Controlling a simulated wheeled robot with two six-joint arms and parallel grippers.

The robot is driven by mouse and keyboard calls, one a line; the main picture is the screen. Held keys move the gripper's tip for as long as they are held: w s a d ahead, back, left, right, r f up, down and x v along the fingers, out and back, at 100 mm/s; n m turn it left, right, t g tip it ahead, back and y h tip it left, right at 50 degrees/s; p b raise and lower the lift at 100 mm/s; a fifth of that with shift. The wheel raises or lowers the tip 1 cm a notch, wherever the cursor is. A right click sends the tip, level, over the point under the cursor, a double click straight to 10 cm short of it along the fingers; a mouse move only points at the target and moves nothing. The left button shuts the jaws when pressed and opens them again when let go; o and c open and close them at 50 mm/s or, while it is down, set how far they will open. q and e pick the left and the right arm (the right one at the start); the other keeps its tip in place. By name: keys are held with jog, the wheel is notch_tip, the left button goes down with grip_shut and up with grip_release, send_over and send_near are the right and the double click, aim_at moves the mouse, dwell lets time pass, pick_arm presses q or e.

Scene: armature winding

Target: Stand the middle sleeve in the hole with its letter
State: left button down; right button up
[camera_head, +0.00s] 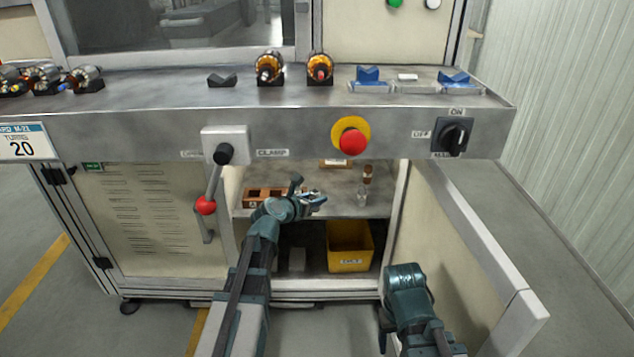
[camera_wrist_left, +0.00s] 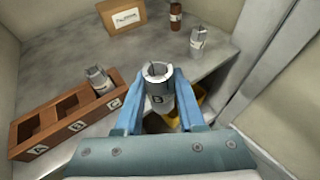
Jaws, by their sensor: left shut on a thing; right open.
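My left gripper (camera_head: 312,199) is inside the open cabinet, shut on a grey metal sleeve (camera_wrist_left: 158,75). The sleeve is upright in the jaws, and its letter looks like B. The brown wooden rack (camera_head: 251,197) is left of the gripper; it also shows in the left wrist view (camera_wrist_left: 22,133), with openings labelled A, B and C. Another grey sleeve (camera_wrist_left: 98,79) sits in the C opening, slightly tilted in the picture. A third sleeve (camera_wrist_left: 197,42) stands on the shelf at the back right. My right gripper (camera_head: 402,275) is open outside the cabinet; its fingertips are barely visible.
A cardboard box (camera_wrist_left: 122,15) and a brown cylinder (camera_wrist_left: 175,16) stand behind on the shelf. A yellow bin (camera_head: 350,247) is below the shelf. The open door (camera_head: 470,240) bounds the right side, and the lever with its red ball (camera_head: 205,205) hangs at left.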

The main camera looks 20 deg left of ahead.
pick_arm(q)
jog(key=shift+w+d, duration=0.2)
jog(key=shift+w, duration=0.1)
jog(key=w, duration=0.5)
jog(key=w+f+b, duration=0.1)
jog(key=w, duration=1)
jog(key=shift+a+f+b, duration=0.2)
jog(key=shift+b, duration=0.1)
jog(key=shift+f+b, duration=1.95)
jog(key=c, duration=0.5)
grip_release()
jog(key=shift+r, duration=0.2)
jog(key=shift+s+r+p, duration=0.15)
jog(key=shift+s+p, duration=0.1)
jog(key=shift+p, duration=0.1)
jog(key=p+v, duration=0.4)
jog(key=v, duration=0.7)
jog(key=shift+s+a, duration=0.15)
jog(key=shift+s, duration=0.15)
